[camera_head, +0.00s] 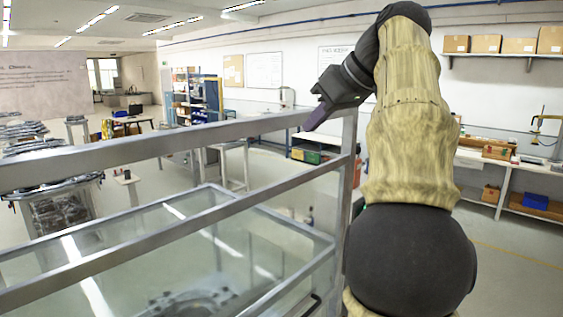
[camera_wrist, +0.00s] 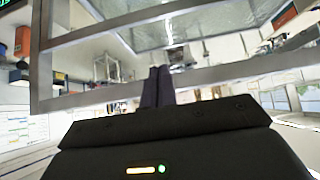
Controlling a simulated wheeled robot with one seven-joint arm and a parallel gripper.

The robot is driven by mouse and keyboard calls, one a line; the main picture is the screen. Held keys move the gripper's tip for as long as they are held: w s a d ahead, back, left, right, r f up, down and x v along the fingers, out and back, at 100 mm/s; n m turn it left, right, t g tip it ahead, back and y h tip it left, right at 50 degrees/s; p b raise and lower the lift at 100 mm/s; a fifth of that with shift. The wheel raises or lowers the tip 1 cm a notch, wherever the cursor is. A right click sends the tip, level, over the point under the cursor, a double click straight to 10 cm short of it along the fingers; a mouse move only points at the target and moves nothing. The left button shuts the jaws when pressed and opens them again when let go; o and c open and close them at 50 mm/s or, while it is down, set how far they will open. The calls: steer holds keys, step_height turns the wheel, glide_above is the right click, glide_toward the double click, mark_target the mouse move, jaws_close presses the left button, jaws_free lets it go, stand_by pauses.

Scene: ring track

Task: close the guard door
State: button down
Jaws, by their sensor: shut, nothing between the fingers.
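The guard door (camera_head: 180,143) is a grey metal frame with horizontal bars, crossing the left and middle of the head view. Its upright end post (camera_head: 346,165) stands just left of my arm. My gripper (camera_head: 312,122) is at the top bar near that post, with its fingers together and nothing between them. In the wrist view the shut fingers (camera_wrist: 158,86) overlap a bar of the guard door (camera_wrist: 225,74). I cannot tell whether they touch it.
A glass-topped enclosure (camera_head: 205,190) with metal edges lies behind the bars, with a round metal part (camera_head: 190,305) inside. A workbench (camera_head: 500,165) with boxes stands at the right. Open floor (camera_head: 510,250) lies right of my arm.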

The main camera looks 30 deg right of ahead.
glide_above(286, 282)
step_height(286, 282, down, 9)
steer(key=shift+s+d+f+p, duration=0.1)
steer(key=shift+s+f+p, duration=0.15)
steer(key=shift+f, duration=0.25)
steer(key=shift+s+f+p, duration=0.15)
steer(key=shift+f+p, duration=0.15)
steer(key=shift+f, duration=0.2)
steer(key=shift+f, duration=0.15)
step_height(286, 282, down, 30)
steer(key=b, duration=2.8)
steer(key=shift+r, duration=0.4)
